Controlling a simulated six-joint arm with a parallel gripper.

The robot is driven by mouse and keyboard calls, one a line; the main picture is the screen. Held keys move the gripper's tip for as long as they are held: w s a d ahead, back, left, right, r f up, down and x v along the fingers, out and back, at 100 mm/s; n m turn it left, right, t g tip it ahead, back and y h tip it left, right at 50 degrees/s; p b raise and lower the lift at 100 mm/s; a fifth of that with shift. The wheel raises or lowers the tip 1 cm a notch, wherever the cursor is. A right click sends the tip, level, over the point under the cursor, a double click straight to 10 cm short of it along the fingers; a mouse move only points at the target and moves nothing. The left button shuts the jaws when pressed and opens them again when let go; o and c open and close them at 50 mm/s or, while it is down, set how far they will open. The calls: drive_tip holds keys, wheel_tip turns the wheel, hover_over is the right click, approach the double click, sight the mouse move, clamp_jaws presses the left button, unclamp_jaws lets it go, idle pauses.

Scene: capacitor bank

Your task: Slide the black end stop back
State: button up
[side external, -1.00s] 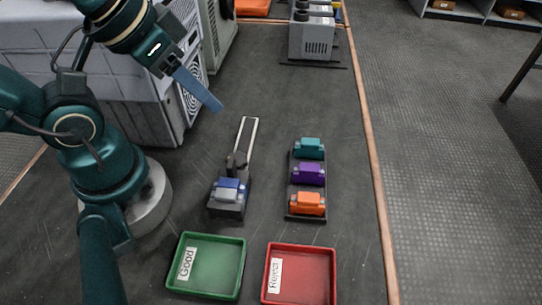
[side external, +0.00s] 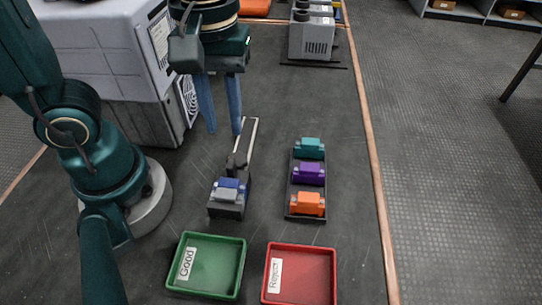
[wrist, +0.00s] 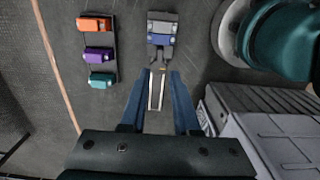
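The black end stop (side external: 237,162) sits on the pale-edged rail (side external: 252,130), just behind a fixture that holds a blue and grey part (side external: 229,189). In the wrist view the end stop (wrist: 160,61) lies between the blue part (wrist: 161,38) and the rail (wrist: 156,93). My gripper (side external: 222,132) points down with its two blue fingers apart and nothing between them. In the wrist view my gripper (wrist: 158,73) has a finger on each side of the rail, with the tips close to the end stop. The height gap is hard to judge.
A black rack (side external: 306,216) with teal, purple and orange parts stands to the right. A green Good tray (side external: 207,293) and a red Reject tray (side external: 300,302) lie in front. A pale machine (side external: 105,55) stands behind left.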

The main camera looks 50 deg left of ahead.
sight(230, 162)
drive_tip(key=shift+f, duration=4.3)
clamp_jaws()
